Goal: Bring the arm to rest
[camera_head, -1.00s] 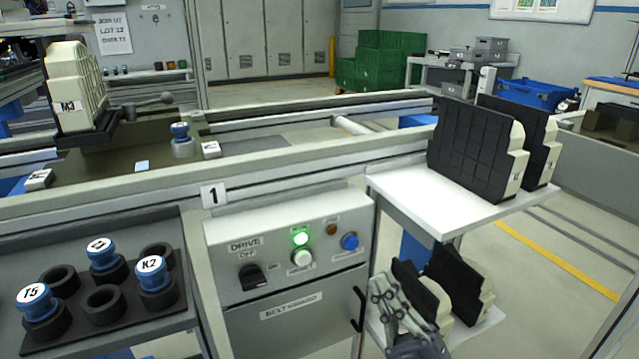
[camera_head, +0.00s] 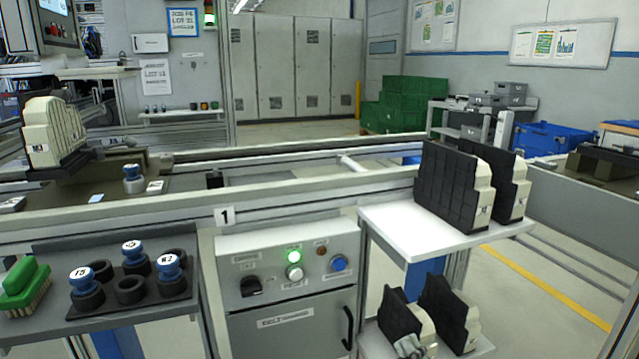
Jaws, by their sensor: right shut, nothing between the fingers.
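My right gripper (camera_head: 410,347) shows only in part at the bottom edge, in front of the lower shelf and the cream and black blocks there. It is shut and empty. I cannot tell whether it touches the near block (camera_head: 400,318); the rest of my right arm is out of view. My left gripper is not in view.
A control box (camera_head: 290,265) with a lit green lamp stands in the middle. A white upper shelf (camera_head: 400,225) holds two black and cream blocks. A dark rack (camera_head: 60,325) with blue-topped pegs and a green brush (camera_head: 24,285) is at left. Floor shows at right.

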